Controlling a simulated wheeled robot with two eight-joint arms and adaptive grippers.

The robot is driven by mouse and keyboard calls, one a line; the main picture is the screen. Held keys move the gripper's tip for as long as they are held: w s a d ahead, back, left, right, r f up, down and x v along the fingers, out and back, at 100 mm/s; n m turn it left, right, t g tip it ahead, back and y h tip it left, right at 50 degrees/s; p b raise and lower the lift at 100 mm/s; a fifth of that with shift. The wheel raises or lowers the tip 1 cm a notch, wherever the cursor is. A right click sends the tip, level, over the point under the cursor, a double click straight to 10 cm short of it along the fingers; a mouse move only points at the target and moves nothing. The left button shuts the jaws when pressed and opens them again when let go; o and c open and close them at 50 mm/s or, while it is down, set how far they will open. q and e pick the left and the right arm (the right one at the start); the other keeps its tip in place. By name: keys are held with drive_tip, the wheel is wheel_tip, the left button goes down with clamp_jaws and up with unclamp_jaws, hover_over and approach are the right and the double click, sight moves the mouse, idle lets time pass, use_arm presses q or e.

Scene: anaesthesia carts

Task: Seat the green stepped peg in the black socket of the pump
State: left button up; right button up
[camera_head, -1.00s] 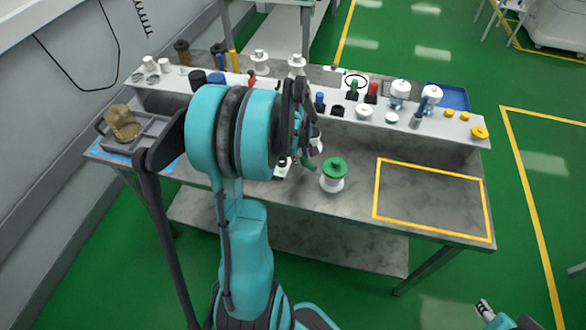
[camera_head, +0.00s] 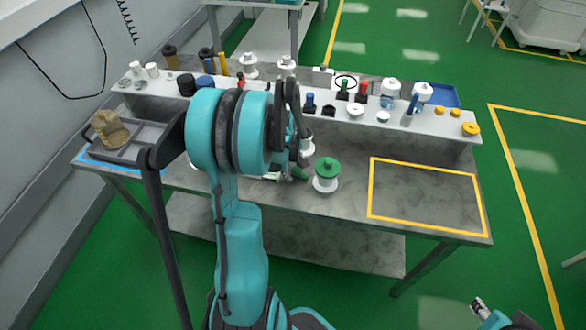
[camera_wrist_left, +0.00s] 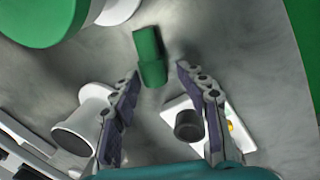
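The green stepped peg (camera_wrist_left: 150,57) lies between and just beyond my left fingertips in the left wrist view. The left gripper (camera_wrist_left: 159,70) is open around its near end. Its left finger looks close to the peg; a gap shows on the right. In the head view the peg (camera_head: 300,174) is beside the green-lidded jar, partly behind the gripper. A white block with a black round socket (camera_wrist_left: 188,125), seemingly the pump, sits near the right finger; in the head view my arm mostly hides it. My right gripper (camera_head: 480,304) is at the lower right, off the table.
A white jar with green lid (camera_head: 327,172) stands right of the peg. A white flanged part (camera_wrist_left: 88,115) lies beside my left finger. A raised shelf (camera_head: 440,127) holds several small parts. The yellow-framed area (camera_head: 425,195) is clear. A grey tray (camera_head: 103,152) is at left.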

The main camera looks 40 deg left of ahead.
use_arm(q)
drive_tip(key=shift+r, duration=0.2)
wheel_tip(320, 180, up, 12)
drive_tip(key=s+p, duration=0.2)
drive_tip(key=p, duration=0.2)
drive_tip(key=shift+s+f, duration=0.15)
drive_tip(key=shift+s, duration=0.05)
drive_tip(key=shift+d, duration=0.15)
